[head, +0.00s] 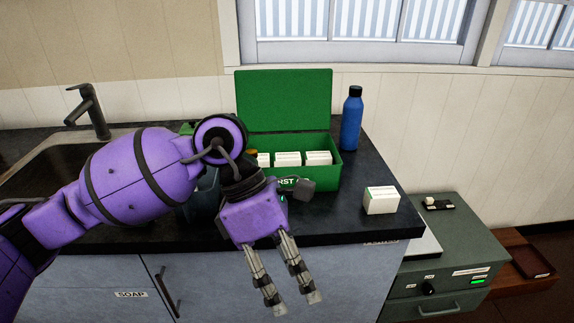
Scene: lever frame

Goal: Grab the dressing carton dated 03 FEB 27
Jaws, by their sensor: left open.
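A green first aid box (325,180) stands open on the dark counter, its lid (283,100) raised at the back. Several white cartons (288,159) stand in rows inside it, partly hidden by my left arm. Another white carton (381,200) stands alone on the counter near the right front corner. No date can be read on any carton from here. My left gripper (294,304) is open and empty, fingers pointing down in front of the counter's front edge, lower than and left of the lone carton. My right gripper is not in view.
A blue bottle (351,119) stands right of the box. A sink with a dark faucet (90,110) is at the left. Below and right of the counter is a green cabinet (440,269) with a small dark item (438,203) on top. A reddish-brown tray (526,260) lies farther right.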

